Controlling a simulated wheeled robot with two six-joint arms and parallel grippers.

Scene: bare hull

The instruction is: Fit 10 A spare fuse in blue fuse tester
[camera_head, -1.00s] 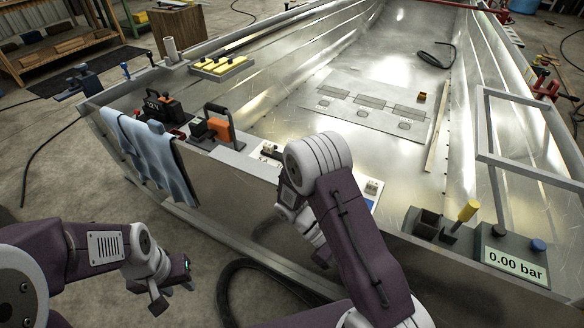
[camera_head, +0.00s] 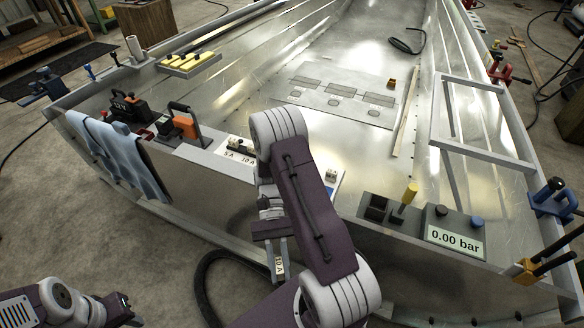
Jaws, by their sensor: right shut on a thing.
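My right gripper (camera_head: 279,266) hangs in front of the hull's near edge, below its own forearm. It is shut on a small pale piece with dark lettering, which looks like the 10 A fuse (camera_head: 280,264); the fingers cover part of it. A white plate marked 5 A and 10 A (camera_head: 240,156) lies on the hull's edge to the upper left of the gripper, with small fuse-like parts at its back. A blue-edged panel (camera_head: 343,182), which may be the fuse tester, is mostly hidden behind my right arm. My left gripper (camera_head: 130,318) is at the bottom left, its fingers unclear.
A grey box reading 0.00 bar (camera_head: 455,240) and a yellow-handled tool (camera_head: 409,194) stand right of the arm. An orange-and-black tool (camera_head: 186,125), a black case (camera_head: 130,108) and a blue cloth (camera_head: 120,150) are at left.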

